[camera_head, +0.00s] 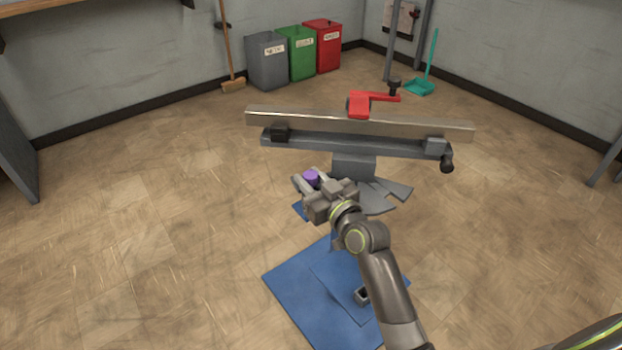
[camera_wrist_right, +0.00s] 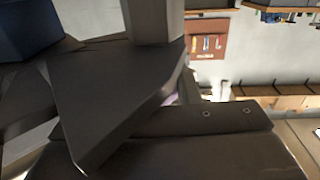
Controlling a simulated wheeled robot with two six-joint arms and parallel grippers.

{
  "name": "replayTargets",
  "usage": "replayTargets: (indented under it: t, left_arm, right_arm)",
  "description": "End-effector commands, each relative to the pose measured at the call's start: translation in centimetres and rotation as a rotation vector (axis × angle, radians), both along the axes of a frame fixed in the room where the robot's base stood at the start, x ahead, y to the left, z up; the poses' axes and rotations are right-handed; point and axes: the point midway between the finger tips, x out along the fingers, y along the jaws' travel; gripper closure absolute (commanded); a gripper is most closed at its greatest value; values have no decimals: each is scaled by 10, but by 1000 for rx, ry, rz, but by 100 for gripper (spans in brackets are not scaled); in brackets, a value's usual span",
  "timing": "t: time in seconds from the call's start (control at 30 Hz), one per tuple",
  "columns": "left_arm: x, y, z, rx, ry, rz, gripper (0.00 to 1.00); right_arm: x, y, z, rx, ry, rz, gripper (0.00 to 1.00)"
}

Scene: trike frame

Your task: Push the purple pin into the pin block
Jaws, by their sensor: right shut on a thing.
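The purple pin (camera_head: 311,176) shows as a short purple cylinder between the fingers of my right gripper (camera_head: 307,182), which is shut on it. The gripper and pin are in front of the grey stand under the long metal beam. In the right wrist view, large dark grey parts fill much of the picture, and only a faint purple sliver (camera_wrist_right: 171,99) shows between them. I cannot make out the pin block for certain in either view. My left gripper is not in view.
A long metal beam (camera_head: 400,125) lies on a grey stand (camera_head: 354,166) with a red clamp (camera_head: 359,105) on top. Grey, green and red bins stand at the back wall. Floor at left is clear.

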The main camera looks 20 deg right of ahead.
Motion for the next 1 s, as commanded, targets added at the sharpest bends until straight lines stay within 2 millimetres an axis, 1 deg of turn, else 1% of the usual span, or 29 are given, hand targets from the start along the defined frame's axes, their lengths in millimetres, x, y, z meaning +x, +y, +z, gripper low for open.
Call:
replayTargets:
  t: [0.37, 0.4, 0.57, 0.6, 0.87, 1.0]
  left_arm:
    - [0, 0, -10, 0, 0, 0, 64]
    - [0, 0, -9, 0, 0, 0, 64]
    - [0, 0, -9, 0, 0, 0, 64]
    - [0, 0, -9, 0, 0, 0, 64]
    - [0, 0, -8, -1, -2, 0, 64]
    - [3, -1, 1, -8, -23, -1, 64]
  right_arm:
    - [0, 0, -11, 0, 0, 0, 97]
    - [0, 0, -10, 0, 0, 0, 68]
    - [0, 0, -11, 0, 2, 0, 47]
    - [0, 0, -11, 0, 3, 0, 45]
    - [0, 0, -12, 1, 5, 0, 45]
    - [0, 0, -12, 1, 7, 0, 45]
